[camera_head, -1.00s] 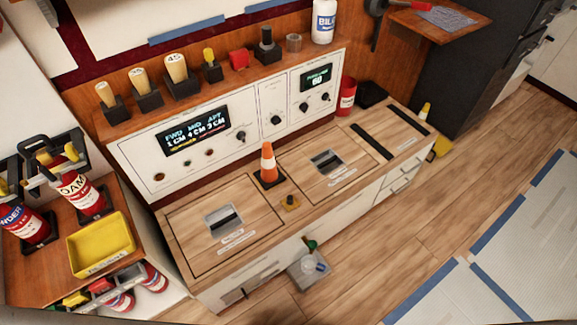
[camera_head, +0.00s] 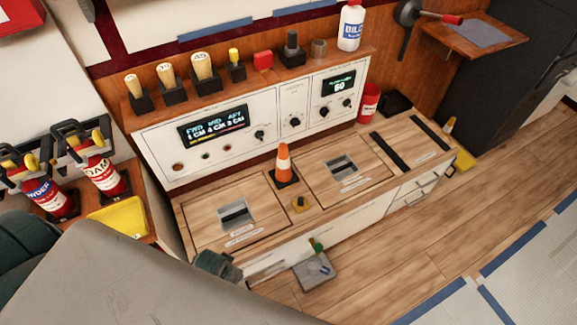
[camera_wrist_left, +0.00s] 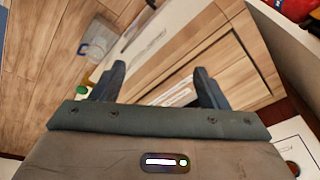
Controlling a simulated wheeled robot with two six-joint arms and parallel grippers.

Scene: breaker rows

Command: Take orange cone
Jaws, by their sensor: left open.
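The orange cone (camera_head: 284,163) with a white band stands upright on a dark square base on the wooden counter (camera_head: 310,207), between two inset panels. My left arm comes in from the lower left in the head view. Its gripper (camera_head: 217,264) is at the counter's front left edge, to the left of and nearer than the cone. In the left wrist view the two fingers (camera_wrist_left: 157,84) are apart with nothing between them. The cone does not show in the wrist view. My right gripper is not in view.
A control panel (camera_head: 221,131) stands behind the counter, with a shelf of handles above it. A grey tray (camera_head: 316,272) is on the floor. Fire extinguishers (camera_head: 104,175) and a yellow tray (camera_head: 121,217) are at left.

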